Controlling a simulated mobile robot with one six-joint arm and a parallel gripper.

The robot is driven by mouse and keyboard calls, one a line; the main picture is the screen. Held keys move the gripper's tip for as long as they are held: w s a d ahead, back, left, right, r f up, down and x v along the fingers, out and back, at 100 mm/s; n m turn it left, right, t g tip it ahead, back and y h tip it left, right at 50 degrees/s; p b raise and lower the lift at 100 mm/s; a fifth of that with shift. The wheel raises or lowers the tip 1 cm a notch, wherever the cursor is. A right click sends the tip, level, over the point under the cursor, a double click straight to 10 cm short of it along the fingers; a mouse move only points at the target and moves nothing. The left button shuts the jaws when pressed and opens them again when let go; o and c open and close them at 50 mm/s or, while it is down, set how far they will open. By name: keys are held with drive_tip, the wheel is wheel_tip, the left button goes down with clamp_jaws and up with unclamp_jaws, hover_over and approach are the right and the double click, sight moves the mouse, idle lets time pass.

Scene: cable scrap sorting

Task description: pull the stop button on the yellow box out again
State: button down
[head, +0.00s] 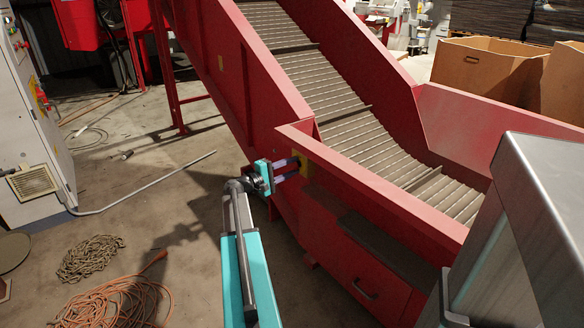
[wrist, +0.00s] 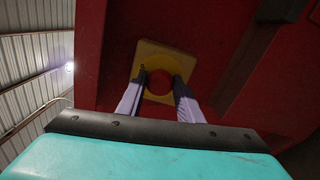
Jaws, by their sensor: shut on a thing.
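The yellow box (head: 317,181) is mounted on the side of the red conveyor. In the wrist view the yellow box (wrist: 151,54) shows face-on, with the red stop button (wrist: 159,83) in its middle. My gripper (head: 294,166) reaches the box from the left in the head view. In the wrist view my gripper (wrist: 159,80) has one finger on each side of the button, shut on it. The fingers hide the button in the head view. Whether the button is in or out cannot be told.
The red conveyor (head: 375,190) with its ribbed belt fills the middle and right. A grey cabinet (head: 25,120) stands at the left. An orange cable coil (head: 115,303) and a chain heap (head: 90,258) lie on the floor. Brown boxes (head: 490,65) stand at the back right.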

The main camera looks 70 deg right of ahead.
drive_tip(key=shift+v, duration=0.85)
drive_tip(key=c, duration=1.3)
unclamp_jaws()
drive_tip(key=shift+o, duration=0.2)
drive_tip(key=shift+w+a, duration=0.1)
drive_tip(key=p+v, duration=0.1)
drive_tip(key=v, duration=1.2)
drive_tip(key=shift+a, duration=0.3)
drive_tip(key=shift+w, duration=0.1)
